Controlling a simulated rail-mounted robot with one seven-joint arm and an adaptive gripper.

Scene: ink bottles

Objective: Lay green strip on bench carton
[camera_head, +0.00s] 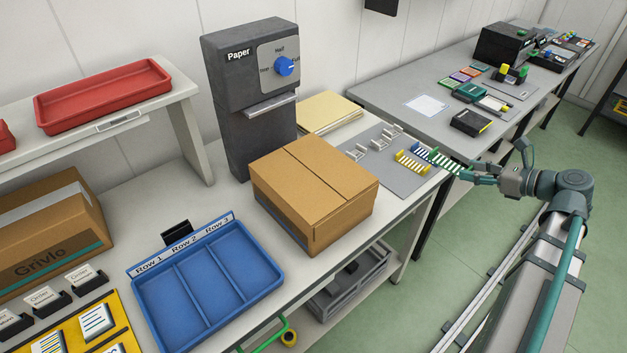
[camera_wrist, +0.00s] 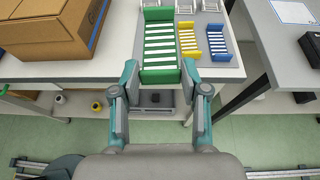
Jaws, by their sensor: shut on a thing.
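The green strip (camera_head: 446,160) with white crossbars is at the right end of the bench. It also shows in the wrist view (camera_wrist: 160,48), where it looks larger than the other strips and its near end reaches past the bench's front edge. My gripper (camera_head: 472,174) is shut on that near end, with one finger on each side in the wrist view (camera_wrist: 160,76). Whether the strip's far end touches the grey mat is unclear. The bench carton (camera_head: 315,190), brown with its top closed, stands left of the strip; its corner shows in the wrist view (camera_wrist: 48,28).
A yellow strip (camera_head: 411,163) and a blue strip (camera_head: 421,153) lie on the grey mat (camera_head: 378,178), with small white holders (camera_head: 380,143) behind. A dark paper dispenser (camera_head: 240,120) stands behind the carton. A blue tray (camera_head: 205,275) is front left. The carton top is bare.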

